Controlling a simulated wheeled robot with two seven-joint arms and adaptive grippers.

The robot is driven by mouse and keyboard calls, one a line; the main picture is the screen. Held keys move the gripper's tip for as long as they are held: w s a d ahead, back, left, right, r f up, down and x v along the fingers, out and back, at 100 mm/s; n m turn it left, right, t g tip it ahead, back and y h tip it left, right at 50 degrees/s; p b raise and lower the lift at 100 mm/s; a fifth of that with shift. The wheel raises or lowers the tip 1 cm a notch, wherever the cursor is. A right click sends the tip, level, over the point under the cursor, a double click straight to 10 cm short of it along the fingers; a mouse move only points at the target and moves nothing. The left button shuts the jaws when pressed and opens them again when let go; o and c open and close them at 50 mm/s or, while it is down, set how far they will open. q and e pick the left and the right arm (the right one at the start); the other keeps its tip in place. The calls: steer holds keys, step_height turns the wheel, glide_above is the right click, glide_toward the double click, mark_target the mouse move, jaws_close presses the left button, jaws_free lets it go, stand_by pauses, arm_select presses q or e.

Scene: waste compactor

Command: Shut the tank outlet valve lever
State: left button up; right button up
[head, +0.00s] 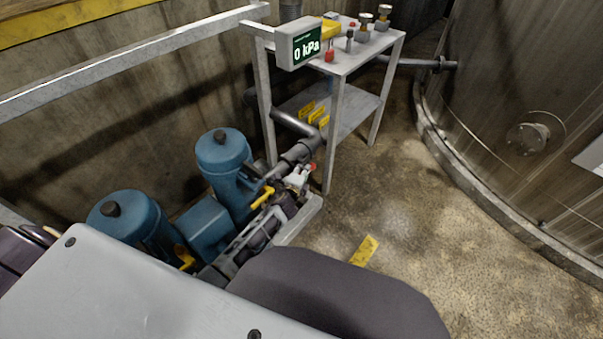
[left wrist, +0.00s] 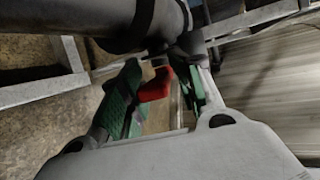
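A red lever grip (left wrist: 154,86) shows in the left wrist view between the green-padded fingers of my left gripper (left wrist: 160,92). It is close to the left finger, with a gap to the right finger, so the gripper looks open around it. In the head view a small red tip (head: 313,167) shows beside the grey pipe, just beyond my left gripper (head: 300,177). I take this to be the tank outlet valve lever; its valve body and angle are mostly hidden. My right gripper is not in view.
Blue pumps (head: 224,160) with yellow handles (head: 262,197) stand left of the gripper. A metal table (head: 350,60) with a 0 kPa display (head: 300,46) stands behind. A large tank (head: 520,100) is at right. Open floor (head: 390,220) lies between.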

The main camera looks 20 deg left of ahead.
arm_select(q)
steer(key=shift+s+r, duration=0.1)
stand_by(0.5)
steer(key=shift+s, duration=0.1)
steer(key=shift+s+r, duration=0.1)
steer(key=shift+s, duration=0.3)
steer(key=v, duration=0.6)
steer(key=shift+s, duration=0.4)
steer(key=shift+r, duration=0.2)
